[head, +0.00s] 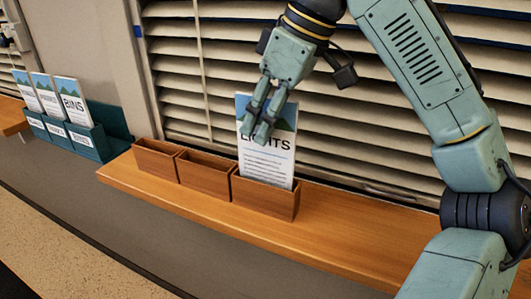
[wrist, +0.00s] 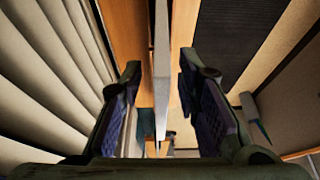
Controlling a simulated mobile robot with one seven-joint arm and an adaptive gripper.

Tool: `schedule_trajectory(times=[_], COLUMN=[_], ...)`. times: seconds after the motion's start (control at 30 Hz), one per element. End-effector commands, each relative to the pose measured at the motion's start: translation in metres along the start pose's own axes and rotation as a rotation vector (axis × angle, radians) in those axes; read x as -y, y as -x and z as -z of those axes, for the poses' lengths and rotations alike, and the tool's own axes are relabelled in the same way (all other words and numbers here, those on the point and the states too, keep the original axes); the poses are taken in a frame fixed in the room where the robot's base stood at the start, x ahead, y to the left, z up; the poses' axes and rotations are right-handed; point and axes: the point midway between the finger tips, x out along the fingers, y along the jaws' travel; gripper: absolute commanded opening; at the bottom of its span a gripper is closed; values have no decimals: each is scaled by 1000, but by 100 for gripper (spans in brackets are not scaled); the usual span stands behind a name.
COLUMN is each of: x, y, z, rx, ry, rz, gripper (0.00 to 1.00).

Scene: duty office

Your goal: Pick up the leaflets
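The leaflets (head: 268,165), headed with a word partly covered by my fingers and ending in "HTS", stand upright in the right pocket of a wooden three-pocket holder (head: 265,200). They have a blue and green picture at the top. My gripper (head: 262,125) is at their upper part, pointing down. In the wrist view the leaflets (wrist: 161,60) show edge-on as a thin pale strip between the fingers of my gripper (wrist: 160,82). A gap shows on each side, so the gripper is open around them. The other two pockets look empty.
The holder stands on a wooden shelf (head: 350,222) with slatted blinds (head: 200,70) close behind. At left, a teal rack (head: 85,138) holds several other leaflets, one reading "BINS" (head: 72,103). The shelf right of the holder is clear.

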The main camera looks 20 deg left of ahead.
Motion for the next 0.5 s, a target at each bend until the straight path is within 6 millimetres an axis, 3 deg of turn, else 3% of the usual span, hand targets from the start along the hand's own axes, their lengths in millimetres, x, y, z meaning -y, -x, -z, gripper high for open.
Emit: schedule_trajectory(times=[0.13, 0.33, 0.5], x=[1, 0, 0], y=[-11, -12, -11], z=[0, 0, 0], rx=[0, 0, 0], ry=[0, 0, 0], rz=[0, 0, 0], gripper=[30, 30, 19])
